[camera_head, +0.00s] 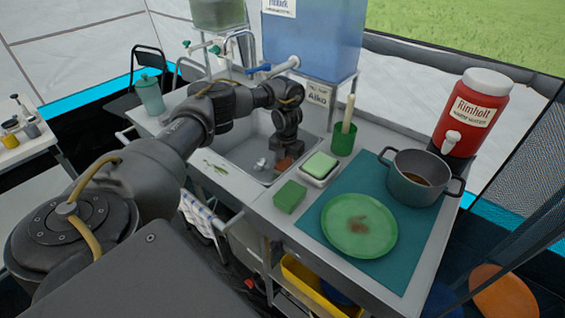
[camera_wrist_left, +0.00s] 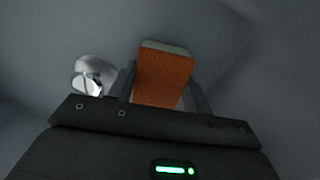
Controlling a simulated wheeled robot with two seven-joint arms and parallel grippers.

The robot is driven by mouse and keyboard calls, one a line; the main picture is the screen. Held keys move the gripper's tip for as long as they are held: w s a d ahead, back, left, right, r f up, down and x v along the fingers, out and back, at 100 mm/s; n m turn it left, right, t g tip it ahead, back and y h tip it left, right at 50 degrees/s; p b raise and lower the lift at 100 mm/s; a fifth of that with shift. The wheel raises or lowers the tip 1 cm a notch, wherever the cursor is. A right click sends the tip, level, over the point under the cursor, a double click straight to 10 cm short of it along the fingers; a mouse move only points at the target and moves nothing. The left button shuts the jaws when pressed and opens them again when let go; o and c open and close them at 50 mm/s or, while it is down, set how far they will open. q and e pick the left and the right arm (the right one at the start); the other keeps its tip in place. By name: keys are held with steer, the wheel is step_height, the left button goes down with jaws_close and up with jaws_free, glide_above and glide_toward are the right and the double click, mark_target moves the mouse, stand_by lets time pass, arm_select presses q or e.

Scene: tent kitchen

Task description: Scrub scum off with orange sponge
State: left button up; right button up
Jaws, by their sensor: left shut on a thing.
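The orange sponge (camera_wrist_left: 163,78) is between the fingers of my left gripper (camera_wrist_left: 160,85), which is shut on it. In the head view the sponge (camera_head: 284,164) shows low inside the sink basin, beside the gripper (camera_head: 283,150). My right gripper is not in view.
A green sponge block (camera_head: 290,196) and a soap dish (camera_head: 319,168) sit between sink (camera_head: 240,160) and mat. A green cup (camera_head: 343,139) with a brush stands behind them. A red drink cooler (camera_head: 472,112) stands at the right. Blue (camera_head: 312,40) and green water tanks stand behind the sink.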

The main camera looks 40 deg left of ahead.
arm_select(q)
steer(key=shift+w, duration=0.2)
steer(key=shift+r+p, duration=0.6)
step_height(320, 180, up, 5)
steer(key=p, duration=0.4)
steer(key=shift+f, duration=0.1)
step_height(320, 180, up, 3)
steer(key=p, duration=0.3)
stand_by(0.5)
